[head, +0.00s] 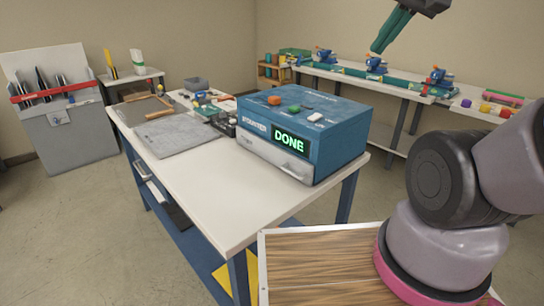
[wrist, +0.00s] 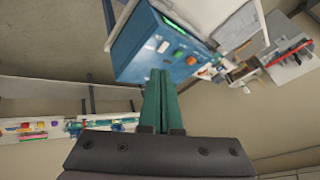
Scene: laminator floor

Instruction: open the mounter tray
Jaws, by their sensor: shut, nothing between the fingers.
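The mounter (head: 320,118) is a blue box on the right end of the white worktable, with a green "DONE" display on its front and orange, green and white buttons on top. Its tray (head: 270,152) is the pale lower front panel with a handle (head: 292,170); it looks flush with the body. My gripper (head: 376,50) has green fingers, shut and empty, raised high behind and right of the mounter. In the wrist view the fingers (wrist: 158,74) appear over the lower edge of the mounter (wrist: 140,50), apparently apart from it. The tray handle cannot be made out there.
The worktable (head: 215,195) also carries a grey mat (head: 175,136), tools and small parts left of the mounter. A back bench (head: 400,88) holds several blue devices. A grey tool cabinet (head: 70,135) stands far left. Open floor lies in front.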

